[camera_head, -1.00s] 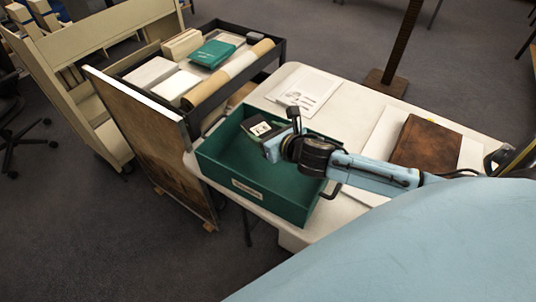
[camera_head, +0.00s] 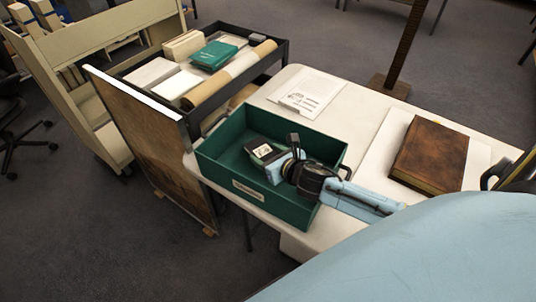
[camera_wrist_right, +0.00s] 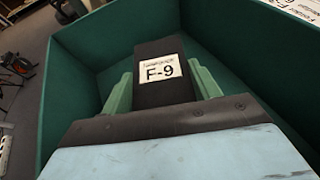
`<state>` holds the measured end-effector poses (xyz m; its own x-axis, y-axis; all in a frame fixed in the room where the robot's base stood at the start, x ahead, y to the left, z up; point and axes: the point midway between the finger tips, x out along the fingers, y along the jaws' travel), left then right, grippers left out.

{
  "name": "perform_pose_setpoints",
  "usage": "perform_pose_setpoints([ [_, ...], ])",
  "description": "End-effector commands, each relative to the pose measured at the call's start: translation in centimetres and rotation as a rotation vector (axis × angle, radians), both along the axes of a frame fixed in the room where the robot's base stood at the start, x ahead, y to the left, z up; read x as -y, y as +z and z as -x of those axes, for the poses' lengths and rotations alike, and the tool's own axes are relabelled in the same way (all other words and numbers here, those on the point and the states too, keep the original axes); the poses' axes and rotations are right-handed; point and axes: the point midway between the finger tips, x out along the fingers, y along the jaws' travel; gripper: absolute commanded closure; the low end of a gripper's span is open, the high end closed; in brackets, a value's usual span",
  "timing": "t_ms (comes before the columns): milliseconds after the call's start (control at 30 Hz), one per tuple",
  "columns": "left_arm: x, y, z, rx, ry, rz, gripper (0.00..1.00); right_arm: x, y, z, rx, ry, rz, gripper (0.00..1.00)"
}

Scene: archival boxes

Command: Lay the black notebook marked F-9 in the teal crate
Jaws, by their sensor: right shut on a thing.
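The black notebook (camera_head: 262,151) is small and dark with a white label. In the right wrist view the notebook (camera_wrist_right: 163,52) shows the label F-9. My right gripper (camera_head: 276,160) is shut on it, one finger on each side, and holds it inside the walls of the teal crate (camera_head: 273,198). In the right wrist view the crate's walls (camera_wrist_right: 100,40) rise around the notebook and the fingers (camera_wrist_right: 163,88). Whether the notebook touches the crate floor I cannot tell. My left gripper is not in view.
The crate stands on a pale table (camera_head: 353,118). A printed sheet (camera_head: 307,93) lies behind it, and a brown leather book (camera_head: 430,154) on a white board lies to the right. A black cart (camera_head: 284,54) with boxes and a rolled paper stands behind left.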

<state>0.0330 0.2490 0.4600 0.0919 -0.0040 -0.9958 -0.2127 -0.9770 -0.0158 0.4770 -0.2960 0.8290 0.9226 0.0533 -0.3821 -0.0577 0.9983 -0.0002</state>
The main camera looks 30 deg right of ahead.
Motion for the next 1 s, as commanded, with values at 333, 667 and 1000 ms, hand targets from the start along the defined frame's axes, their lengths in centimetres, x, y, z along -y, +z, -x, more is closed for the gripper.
perform_pose_setpoints([
  [333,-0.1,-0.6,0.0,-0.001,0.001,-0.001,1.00,0.0,-1.0,0.0,0.002,0.001,0.000,0.63],
  [667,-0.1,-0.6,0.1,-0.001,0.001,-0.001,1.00,0.0,-1.1,0.0,-0.002,0.001,0.000,0.17],
  [1000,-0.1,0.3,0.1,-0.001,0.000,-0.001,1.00,0.0,0.4,0.1,-0.002,0.000,-0.001,0.17],
])
